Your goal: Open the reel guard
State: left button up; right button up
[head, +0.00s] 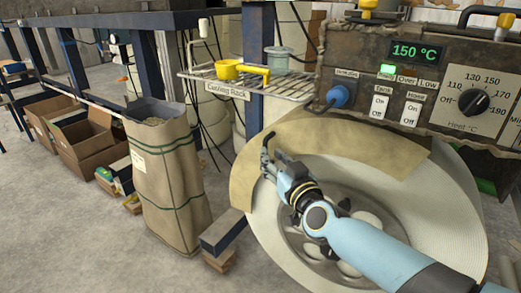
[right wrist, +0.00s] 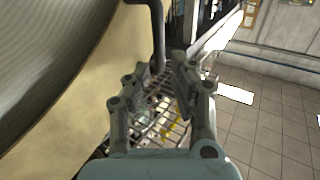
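The reel guard (head: 330,140) is a curved tan cover over the upper and left part of the large pale reel (head: 452,215). It also shows in the right wrist view (right wrist: 105,75) as a tan sheet at left. A dark bent bar, seemingly the guard's handle (head: 268,140), stands at its left edge; in the right wrist view the handle (right wrist: 158,35) comes down from the top. My right gripper (head: 269,162) is at the guard's left edge. Its fingers (right wrist: 162,78) are apart, with the bar's lower end close to or between the tips; contact is unclear. My left gripper is not in view.
A control box (head: 440,60) reading 150 °C stands behind the reel. A wire cooling rack (head: 250,85) holds a yellow cup (head: 229,69) and a grey-green spool (head: 277,58). A tall paper sack (head: 165,180) stands left of the reel, with cardboard boxes (head: 80,140) beyond.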

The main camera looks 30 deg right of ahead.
jog(key=w, duration=0.2)
jog(key=w+d+b, duration=0.1)
jog(key=w, duration=0.2)
jog(key=shift+w, duration=0.1)
jog(key=c, duration=0.5)
grip_shut()
jog(key=shift+f, duration=0.15)
